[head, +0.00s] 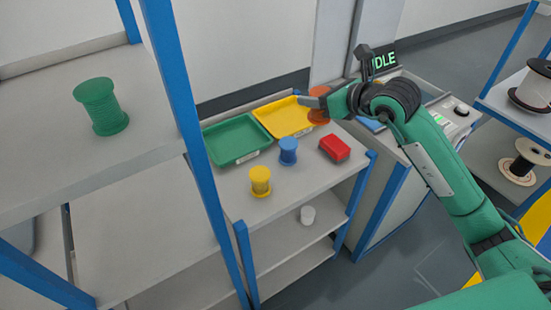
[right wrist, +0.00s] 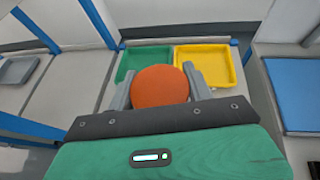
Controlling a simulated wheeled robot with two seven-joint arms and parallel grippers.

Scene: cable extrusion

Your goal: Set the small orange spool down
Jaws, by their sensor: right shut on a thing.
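The small orange spool (head: 318,104) shows in the head view beside the right edge of the yellow tray, partly hidden by my right gripper (head: 314,101). In the right wrist view the orange spool (right wrist: 160,86) sits between the two fingers of my right gripper (right wrist: 158,82), which is shut on it. From these views I cannot tell whether the spool touches the shelf top. The yellow tray (head: 283,124) and the green tray (head: 236,159) lie side by side at the back of the shelf top. My left gripper is not in view.
A blue spool (head: 288,151), a yellow spool (head: 260,182) and a red block (head: 334,148) stand on the shelf top (head: 300,180). A large green spool (head: 100,106) stands on the left shelf, past a blue post (head: 190,130).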

